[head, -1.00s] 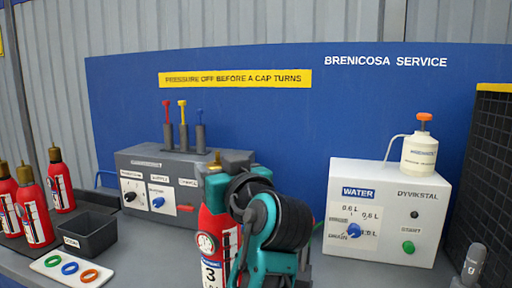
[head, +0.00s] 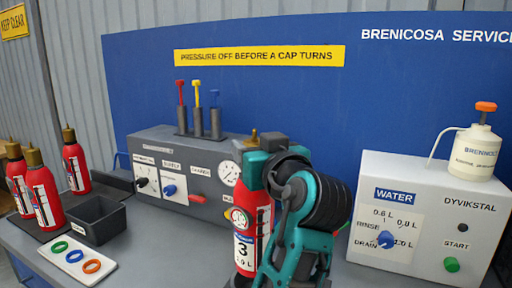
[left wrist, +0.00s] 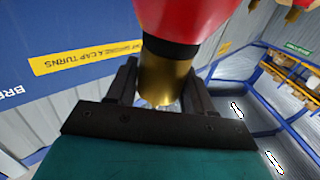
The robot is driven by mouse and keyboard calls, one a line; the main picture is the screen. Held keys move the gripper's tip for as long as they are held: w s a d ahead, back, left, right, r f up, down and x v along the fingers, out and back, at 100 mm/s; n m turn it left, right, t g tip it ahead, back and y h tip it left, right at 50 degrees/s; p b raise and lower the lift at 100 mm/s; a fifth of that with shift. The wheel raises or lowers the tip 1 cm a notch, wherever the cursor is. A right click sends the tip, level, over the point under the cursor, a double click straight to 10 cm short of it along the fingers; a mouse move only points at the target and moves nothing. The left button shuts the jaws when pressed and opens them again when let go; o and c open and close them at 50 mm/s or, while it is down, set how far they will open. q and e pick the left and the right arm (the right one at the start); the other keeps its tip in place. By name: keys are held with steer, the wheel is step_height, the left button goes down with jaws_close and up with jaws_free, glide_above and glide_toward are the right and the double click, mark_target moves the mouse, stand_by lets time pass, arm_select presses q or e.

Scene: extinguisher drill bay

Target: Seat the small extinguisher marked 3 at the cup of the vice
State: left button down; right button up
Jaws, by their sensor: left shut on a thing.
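The small red extinguisher marked 3 (head: 253,225) stands roughly upright in the middle of the head view, its lower end cut off by the frame edge. My left gripper (head: 264,158) is shut on its brass neck, with the brass top showing just above the jaws. The left wrist view shows the brass neck (left wrist: 165,80) between the two dark fingers (left wrist: 160,92), with the red body beyond. My teal and black arm covers the space to the right of the extinguisher. I cannot make out the vice or its cup. My right gripper is not in view.
A grey control panel (head: 165,172) with levers and a gauge stands behind. A white water box (head: 430,215) with a bottle (head: 474,152) is at right. Several other red extinguishers (head: 45,205), a dark bin (head: 98,220) and a ring card (head: 75,258) are at left.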

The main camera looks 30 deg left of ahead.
mark_target(255, 194)
arm_select(q)
step_height(255, 194, down, 9)
steer(key=b, duration=0.7)
stand_by(1.1)
steer(key=shift+f, duration=0.1)
